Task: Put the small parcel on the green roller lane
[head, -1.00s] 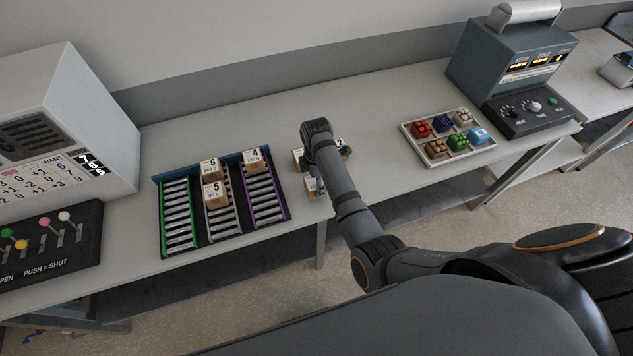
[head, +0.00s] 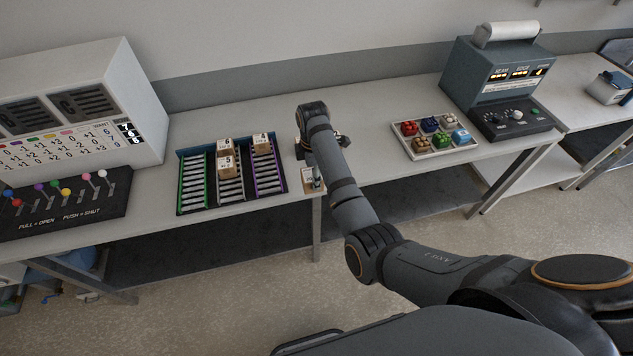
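The green roller lane (head: 193,183) is the left lane of a dark three-lane rack, and its rollers look bare. Several small tan parcels are in view. Two stand in the middle lane: a rear one (head: 225,145) and a front one (head: 228,165). Another parcel (head: 263,144) stands at the back of the purple lane (head: 268,180). My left gripper is not in view.
A grey-white console (head: 85,100) and a lever box (head: 65,205) stand left of the rack. A tray of coloured items (head: 436,155) and a grey machine (head: 497,75) stand to the right. The bench (head: 375,125) is clear between the gripper and the tray.

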